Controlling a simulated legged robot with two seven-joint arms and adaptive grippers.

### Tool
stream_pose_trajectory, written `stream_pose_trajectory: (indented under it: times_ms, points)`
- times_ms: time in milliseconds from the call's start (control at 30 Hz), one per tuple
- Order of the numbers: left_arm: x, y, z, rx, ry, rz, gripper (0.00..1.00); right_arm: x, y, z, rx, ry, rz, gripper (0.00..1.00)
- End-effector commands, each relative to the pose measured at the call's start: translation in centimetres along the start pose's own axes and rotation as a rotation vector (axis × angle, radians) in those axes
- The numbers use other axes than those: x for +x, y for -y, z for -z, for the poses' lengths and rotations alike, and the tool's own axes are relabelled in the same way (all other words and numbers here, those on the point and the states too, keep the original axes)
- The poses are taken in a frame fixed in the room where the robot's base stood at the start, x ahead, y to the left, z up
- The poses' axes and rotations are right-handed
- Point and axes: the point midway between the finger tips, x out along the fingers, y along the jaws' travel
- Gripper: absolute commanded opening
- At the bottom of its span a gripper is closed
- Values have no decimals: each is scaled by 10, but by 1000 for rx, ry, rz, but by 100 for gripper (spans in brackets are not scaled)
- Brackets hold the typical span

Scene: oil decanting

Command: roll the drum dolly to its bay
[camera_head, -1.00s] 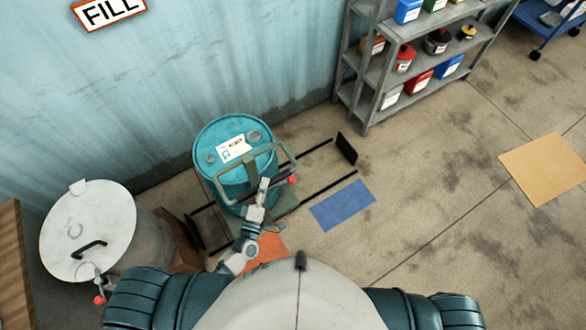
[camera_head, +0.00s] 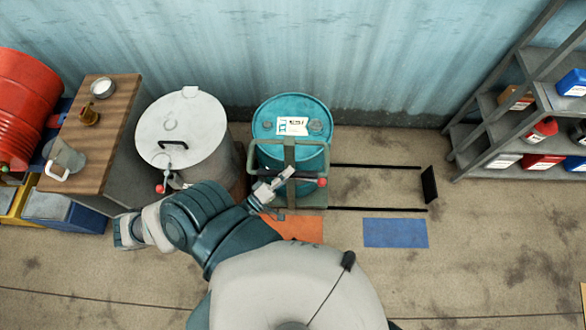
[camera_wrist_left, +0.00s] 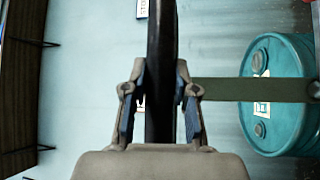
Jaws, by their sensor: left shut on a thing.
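The drum dolly (camera_head: 312,201) is a green frame with an upright handle post, standing on two dark floor rails (camera_head: 375,166). It carries a teal drum (camera_head: 290,110) with a white label. My left gripper (camera_head: 281,180) is at the handle, low in front of the drum. In the left wrist view, the left gripper (camera_wrist_left: 160,98) is shut on a dark handle bar (camera_wrist_left: 162,40), and the teal drum (camera_wrist_left: 283,95) shows at the right. The orange floor patch (camera_head: 293,228) lies in front of the dolly. The blue floor patch (camera_head: 395,233) lies further right. My right gripper is out of view.
A black end stop (camera_head: 429,185) stands at the rails' right end; the track before it is clear. A white-lidded tank (camera_head: 181,125) stands close left of the dolly. A wooden-topped bench (camera_head: 95,125) and a red drum (camera_head: 22,105) are further left. Grey shelves (camera_head: 545,100) stand right.

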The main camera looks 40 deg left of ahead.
Motion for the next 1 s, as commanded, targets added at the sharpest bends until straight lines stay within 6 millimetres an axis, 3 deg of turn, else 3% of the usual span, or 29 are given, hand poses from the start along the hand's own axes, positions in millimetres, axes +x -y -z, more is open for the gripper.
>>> stream_pose_trajectory:
  times_ms: [200,233,300,667,767,1000]
  points:
    - [2,-1,5,3,-10,-6,0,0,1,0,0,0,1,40]
    - [2,-1,5,3,-10,-6,35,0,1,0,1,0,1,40]
    - [2,-1,4,3,-9,-5,52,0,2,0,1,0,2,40]
    - [-2,-1,-1,3,-4,-1,53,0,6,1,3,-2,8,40]
    - [-14,0,-1,4,-4,2,53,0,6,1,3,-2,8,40]
    - [-67,2,2,0,-3,3,53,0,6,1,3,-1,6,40]
